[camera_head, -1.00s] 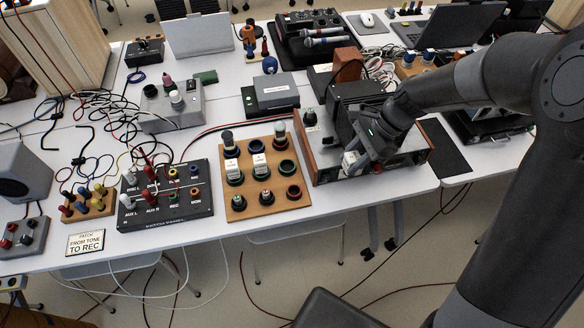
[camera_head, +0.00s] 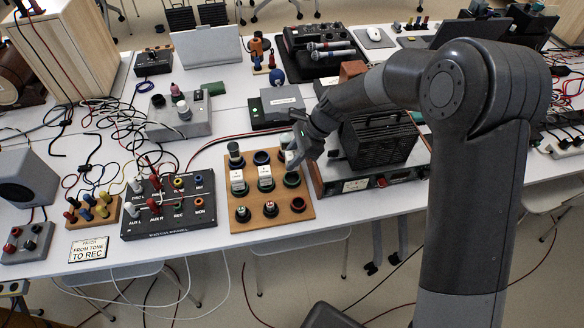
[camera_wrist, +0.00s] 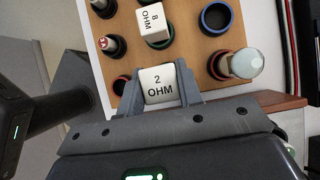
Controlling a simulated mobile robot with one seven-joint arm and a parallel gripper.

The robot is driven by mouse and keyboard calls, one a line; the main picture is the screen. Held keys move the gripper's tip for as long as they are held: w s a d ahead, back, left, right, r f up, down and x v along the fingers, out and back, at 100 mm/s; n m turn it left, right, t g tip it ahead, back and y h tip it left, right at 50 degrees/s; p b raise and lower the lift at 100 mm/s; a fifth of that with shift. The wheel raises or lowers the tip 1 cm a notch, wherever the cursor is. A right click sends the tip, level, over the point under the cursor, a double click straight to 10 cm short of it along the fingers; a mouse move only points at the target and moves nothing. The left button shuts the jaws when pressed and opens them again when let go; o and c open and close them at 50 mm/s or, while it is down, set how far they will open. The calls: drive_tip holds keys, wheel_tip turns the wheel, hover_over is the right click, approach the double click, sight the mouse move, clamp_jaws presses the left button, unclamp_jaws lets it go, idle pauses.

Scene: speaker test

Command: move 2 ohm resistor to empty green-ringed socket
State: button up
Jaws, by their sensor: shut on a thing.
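The white 2 ohm resistor (camera_wrist: 157,85) is between the fingers of my gripper (camera_wrist: 158,98) in the wrist view, label facing the camera. In the head view my gripper (camera_head: 292,158) is over the right side of the wooden socket board (camera_head: 310,214). The green-ringed socket (camera_head: 291,180) in the middle row, right column, looks empty and lies just below the gripper; in the wrist view the resistor and fingers hide that spot. The height of the resistor above it cannot be told. The white 8 ohm resistor (camera_wrist: 153,20) sits in the neighbouring green-ringed socket.
An empty blue-ringed socket (camera_wrist: 215,17) and an empty red-ringed socket (camera_head: 297,205) are nearby. The black-grilled amplifier (camera_head: 378,140) stands right of the board, the patch panel (camera_head: 168,205) left.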

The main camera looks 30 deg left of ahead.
drive_tip(key=shift+f, duration=2.15)
drive_tip(key=shift+f, duration=0.3)
drive_tip(key=o, duration=1)
drive_tip(key=v, duration=1.2)
drive_tip(key=shift+r, duration=0.35)
